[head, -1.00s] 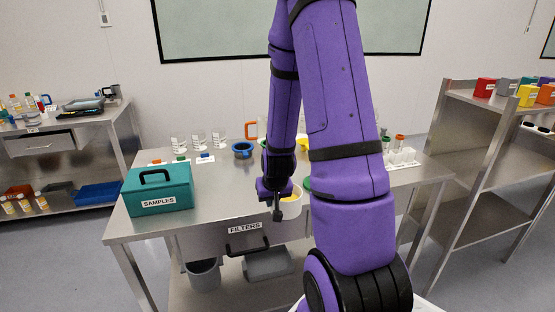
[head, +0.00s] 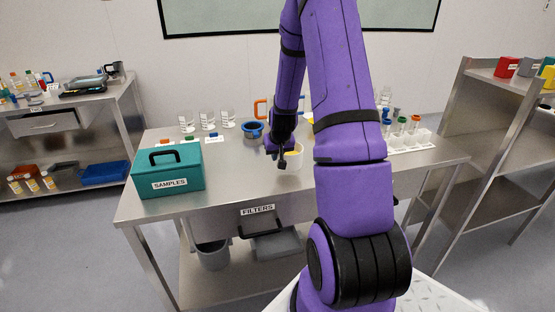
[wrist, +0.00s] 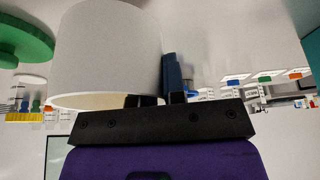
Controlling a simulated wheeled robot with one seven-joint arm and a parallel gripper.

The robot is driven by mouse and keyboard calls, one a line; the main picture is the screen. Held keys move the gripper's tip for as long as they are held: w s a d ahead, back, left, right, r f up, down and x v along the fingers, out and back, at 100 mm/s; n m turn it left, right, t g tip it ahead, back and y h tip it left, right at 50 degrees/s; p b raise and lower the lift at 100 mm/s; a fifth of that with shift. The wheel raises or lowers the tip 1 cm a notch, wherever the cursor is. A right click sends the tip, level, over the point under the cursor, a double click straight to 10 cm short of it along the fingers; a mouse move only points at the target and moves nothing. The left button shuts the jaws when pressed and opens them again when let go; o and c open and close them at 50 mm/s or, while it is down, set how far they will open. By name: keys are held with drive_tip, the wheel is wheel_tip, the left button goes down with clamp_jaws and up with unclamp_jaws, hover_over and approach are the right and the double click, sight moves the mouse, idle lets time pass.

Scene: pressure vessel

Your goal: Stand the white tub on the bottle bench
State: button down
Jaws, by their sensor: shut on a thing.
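The white tub (head: 296,160) shows in the head view over the middle steel bench, with something yellow at its top. My gripper (head: 282,160) is shut on the tub's wall at its left side. In the wrist view, the tub (wrist: 105,50) fills the upper left and its rim lies beside my gripper's jaws (wrist: 155,99). I cannot tell how far the tub's base is above the bench. A steel bench with several bottles (head: 15,80), likely the bottle bench, stands at the far left.
The middle bench (head: 235,185) holds a teal samples box (head: 167,170), a blue ring-shaped item (head: 252,131), several beakers and a white rack (head: 410,140). A shelf unit (head: 490,110) stands at right. Open floor (head: 70,250) lies at left.

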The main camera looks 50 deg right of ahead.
drive_tip(key=shift+w+d+f, duration=0.1)
drive_tip(key=shift+w+d, duration=0.75)
drive_tip(key=shift+d, duration=0.15)
drive_tip(key=shift+f, duration=1.75)
drive_tip(key=c, duration=1.2)
unclamp_jaws()
drive_tip(key=shift+f, duration=0.1)
